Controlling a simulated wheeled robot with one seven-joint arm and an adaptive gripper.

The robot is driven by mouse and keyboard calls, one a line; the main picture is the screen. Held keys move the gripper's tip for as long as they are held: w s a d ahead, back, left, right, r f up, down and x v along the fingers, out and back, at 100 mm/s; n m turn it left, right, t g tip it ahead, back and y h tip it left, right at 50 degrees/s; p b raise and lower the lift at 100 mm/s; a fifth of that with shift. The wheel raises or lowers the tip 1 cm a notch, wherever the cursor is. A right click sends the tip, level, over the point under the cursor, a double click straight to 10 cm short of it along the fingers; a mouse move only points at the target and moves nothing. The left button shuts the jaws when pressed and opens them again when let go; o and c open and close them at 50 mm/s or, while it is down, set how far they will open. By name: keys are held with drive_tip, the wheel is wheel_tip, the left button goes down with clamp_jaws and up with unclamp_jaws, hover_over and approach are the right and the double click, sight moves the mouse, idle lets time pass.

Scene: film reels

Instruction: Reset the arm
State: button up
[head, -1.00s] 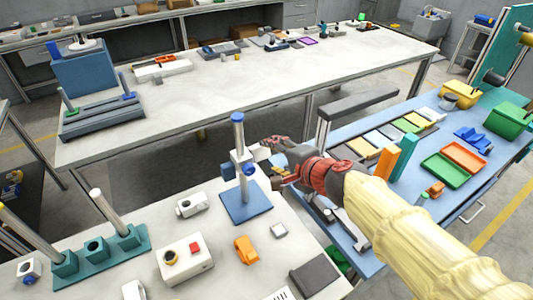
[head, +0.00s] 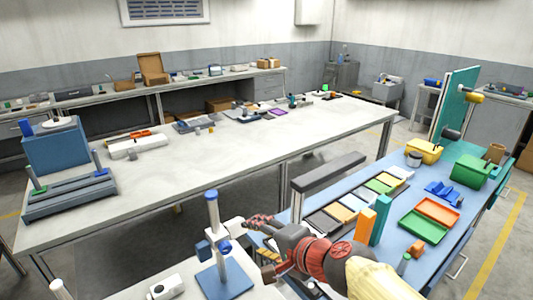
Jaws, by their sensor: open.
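My gripper (head: 262,245) is at the lower middle of the head view, at the end of my arm, which reaches in from the lower right. Its dark fingers are apart and nothing shows between them. It is just right of a stand with a blue base (head: 225,281), a metal post with a blue cap, and a white block on the post. From this angle I cannot tell whether the fingers touch the stand. The left edge of the blue workbench lies behind my gripper and wrist.
A long white table (head: 240,150) runs across the middle. The blue workbench (head: 398,240) on the right holds coloured trays, an orange block (head: 365,225) and a teal block (head: 380,219). A grey bar (head: 328,171) stands raised at its left edge. A white box (head: 165,289) is near the stand.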

drive_tip(key=s+d+f+n+g+h+p, duration=0.1)
drive_tip(key=s+d+f+n+g, duration=0.1)
drive_tip(key=s+d+f+n, duration=0.3)
drive_tip(key=s+d+n+g+h+p, duration=0.1)
drive_tip(key=s+n+g, duration=0.15)
drive_tip(key=s, duration=0.45)
drive_tip(key=s+d+r+n+h+p, duration=0.1)
drive_tip(key=s+d+r+h+p, duration=0.1)
drive_tip(key=d, duration=0.5)
drive_tip(key=s+d+r+n+h+p, duration=0.1)
drive_tip(key=s+d+r+h+p, duration=0.2)
drive_tip(key=s+d+r, duration=0.2)
drive_tip(key=d, duration=0.3)
drive_tip(key=shift+d+r+t, duration=0.15)
drive_tip(key=shift+r+t, duration=0.1)
drive_tip(key=shift+t, duration=0.1)
drive_tip(key=shift+n, duration=0.25)
idle(0.7)
